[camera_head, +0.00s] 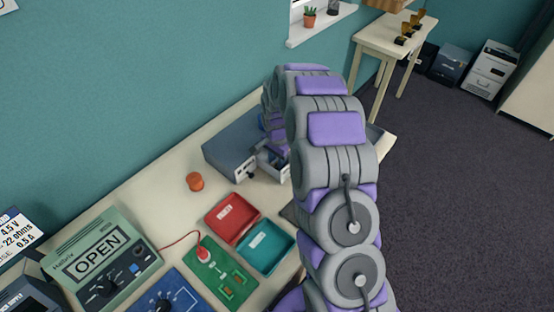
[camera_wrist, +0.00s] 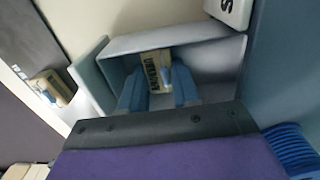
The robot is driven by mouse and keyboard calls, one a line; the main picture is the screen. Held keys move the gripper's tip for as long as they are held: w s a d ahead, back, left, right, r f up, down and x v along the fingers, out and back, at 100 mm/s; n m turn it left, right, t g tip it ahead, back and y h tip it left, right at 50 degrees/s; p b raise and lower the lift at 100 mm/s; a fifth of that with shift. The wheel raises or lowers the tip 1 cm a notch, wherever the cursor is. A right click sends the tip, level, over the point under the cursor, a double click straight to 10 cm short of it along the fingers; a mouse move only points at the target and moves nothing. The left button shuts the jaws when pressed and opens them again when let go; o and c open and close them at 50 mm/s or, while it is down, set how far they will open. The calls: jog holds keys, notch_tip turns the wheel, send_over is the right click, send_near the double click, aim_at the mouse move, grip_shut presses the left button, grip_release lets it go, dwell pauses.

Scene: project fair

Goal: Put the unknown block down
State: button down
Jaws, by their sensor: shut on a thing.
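In the wrist view, the unknown block (camera_wrist: 154,66) is a small cream block with dark lettering that seems to read "UNKNOWN". My gripper (camera_wrist: 159,78) has its two blue fingers shut on the block, one on each side. Block and fingertips are within the walls of an open grey drawer (camera_wrist: 200,45). I cannot tell whether the block touches the drawer's floor. In the head view the drawer (camera_head: 273,167) sticks out of a grey-blue cabinet (camera_head: 231,151) on the table. My arm hides the block and most of the gripper there.
Another small cream block (camera_wrist: 55,86) lies outside the drawer in the wrist view. In the head view, red (camera_head: 232,219) and teal (camera_head: 266,247) trays, an orange cylinder (camera_head: 195,182), a green circuit board (camera_head: 218,275) and a meter reading "OPEN" (camera_head: 100,257) stand on the table.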

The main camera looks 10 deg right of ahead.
jog(key=shift+d, duration=0.1)
jog(key=c, duration=1.2)
grip_release()
jog(key=shift+d+f, duration=0.1)
jog(key=shift+d, duration=0.05)
jog(key=shift+o, duration=0.5)
jog(key=shift+d, duration=0.15)
jog(key=shift+w+r, duration=0.1)
jog(key=shift+r, duration=0.35)
notch_tip(320, 180, up, 10)
jog(key=p, duration=0.2)
jog(key=s+a+r+n, duration=0.1)
jog(key=s+r+n, duration=0.2)
jog(key=s+r, duration=0.65)
jog(key=s+r+n+g, duration=0.1)
jog(key=s+n, duration=0.3)
jog(key=s, duration=1.2)
jog(key=s+r+n, duration=0.3)
jog(key=s+r, duration=0.1)
jog(key=s, duration=1.2)
jog(key=shift+n+g, duration=0.4)
